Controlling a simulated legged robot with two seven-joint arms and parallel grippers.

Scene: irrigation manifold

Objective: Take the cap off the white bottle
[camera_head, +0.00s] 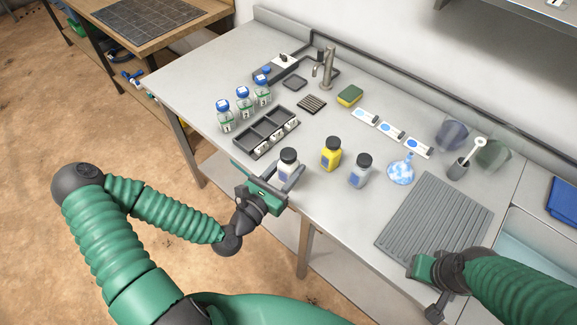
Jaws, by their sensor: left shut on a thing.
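The white bottle (287,170) stands upright near the front edge of the metal bench, with its black cap (289,154) on top. My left gripper (277,178) is shut on the bottle's body, below the cap, and hides its lower part. My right gripper (428,287) is at the lower right, by the front corner of the grey ribbed mat, well apart from the bottle. Its fingertips are not clear enough to tell if they are open.
A yellow bottle (331,154) and a greyish bottle (360,171), both black-capped, stand right of the white one. A dark divided tray (243,150) lies to its left. The ribbed mat (435,222) and a blue-and-white flask (401,172) are farther right.

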